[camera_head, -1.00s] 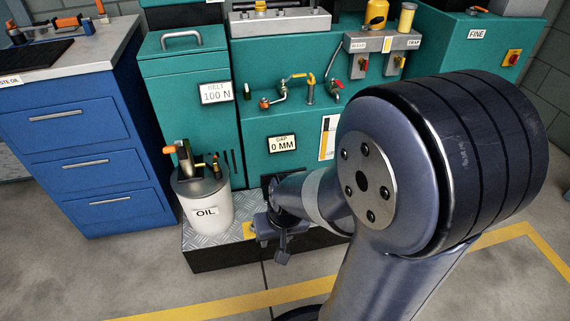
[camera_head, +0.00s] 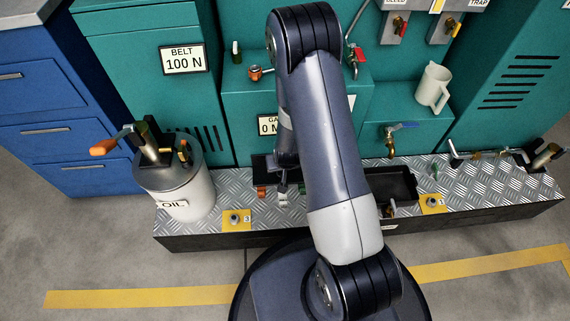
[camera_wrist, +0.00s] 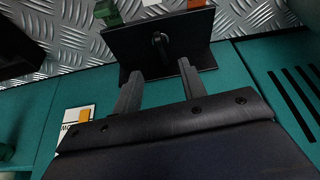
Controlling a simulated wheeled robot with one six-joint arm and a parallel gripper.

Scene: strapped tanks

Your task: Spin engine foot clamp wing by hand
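In the wrist view, the two fingers of my gripper (camera_wrist: 157,82) are apart with nothing between them. Just beyond their tips is a black plate (camera_wrist: 190,48) with a small dark knob or wing (camera_wrist: 160,41) standing on it, roughly in line with the gap. I cannot tell for sure that this is the clamp wing. In the head view, my gripper (camera_head: 283,187) is low over the tread-plate step, partly hidden by my arm. Two yellow plates with bolts, one marked 3 (camera_head: 237,222) and one marked 1 (camera_head: 433,205), lie at the step's front edge.
A white oil can (camera_head: 186,190) with an orange-handled pump stands at the step's left end. A dark tray (camera_head: 400,183) is right of my arm. A brass tap (camera_head: 390,140) and white jug (camera_head: 433,88) are behind. Teal cabinets close off the back.

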